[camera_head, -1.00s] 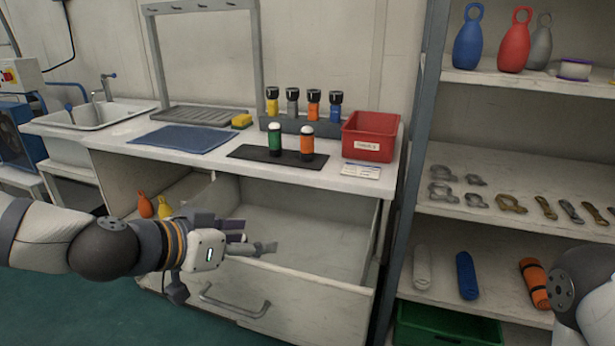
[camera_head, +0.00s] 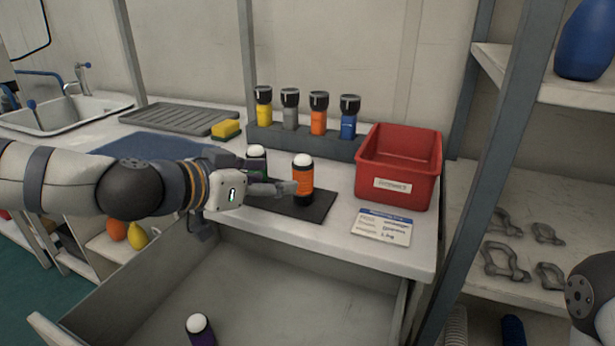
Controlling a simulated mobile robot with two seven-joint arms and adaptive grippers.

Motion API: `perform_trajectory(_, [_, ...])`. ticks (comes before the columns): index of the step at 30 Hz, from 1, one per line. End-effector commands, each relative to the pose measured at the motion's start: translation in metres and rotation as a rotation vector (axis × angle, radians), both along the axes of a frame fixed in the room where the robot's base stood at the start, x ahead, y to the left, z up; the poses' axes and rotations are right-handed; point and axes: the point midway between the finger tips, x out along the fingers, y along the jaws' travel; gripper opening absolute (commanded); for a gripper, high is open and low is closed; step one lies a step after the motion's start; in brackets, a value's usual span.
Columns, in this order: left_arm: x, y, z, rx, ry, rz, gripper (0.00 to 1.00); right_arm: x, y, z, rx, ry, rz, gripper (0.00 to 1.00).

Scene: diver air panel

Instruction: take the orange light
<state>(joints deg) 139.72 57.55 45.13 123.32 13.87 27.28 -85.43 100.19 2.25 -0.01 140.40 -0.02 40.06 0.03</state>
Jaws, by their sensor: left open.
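An orange light (camera_head: 303,182) with a white dome and dark ends stands upright on a black mat (camera_head: 318,210) on the counter. My left gripper (camera_head: 280,186) is open just left of it, its fingertips close to the body; I cannot tell if they touch. A second white-domed light (camera_head: 256,152) stands behind my gripper, its body mostly hidden. An orange torch (camera_head: 318,116) with a black head stands in the grey rack behind, among yellow, grey and blue ones. My right gripper is out of view; only part of my right arm shows at the right edge.
A red bin (camera_head: 398,170) and a label card (camera_head: 382,227) lie right of the mat. The open drawer (camera_head: 290,285) below holds a purple light (camera_head: 199,330). A shelf post (camera_head: 505,150) rises at right. A yellow sponge (camera_head: 226,129) sits behind my left arm.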

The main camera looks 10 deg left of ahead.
Motion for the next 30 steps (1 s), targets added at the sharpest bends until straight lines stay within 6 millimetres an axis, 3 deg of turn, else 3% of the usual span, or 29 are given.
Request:
perform_trajectory(1, [0.010,-0.005,-0.022,0.002,0.024,0.000,0.57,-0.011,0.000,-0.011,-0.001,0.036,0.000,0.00])
perform_trajectory(2, [0.015,-0.008,-0.024,0.001,0.023,0.001,0.57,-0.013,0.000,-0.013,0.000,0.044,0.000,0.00])
perform_trajectory(15, [0.067,-0.044,-0.043,0.000,0.012,0.001,0.57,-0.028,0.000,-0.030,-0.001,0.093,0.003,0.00])
perform_trajectory(22, [0.070,-0.045,-0.040,0.001,0.007,0.001,0.57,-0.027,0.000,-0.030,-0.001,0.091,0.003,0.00])
perform_trajectory(23, [0.070,-0.045,-0.040,0.001,0.007,0.001,0.55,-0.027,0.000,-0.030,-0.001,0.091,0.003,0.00])
perform_trajectory(30, [0.069,-0.045,-0.040,0.000,0.008,0.002,0.01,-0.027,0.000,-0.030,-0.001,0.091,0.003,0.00])
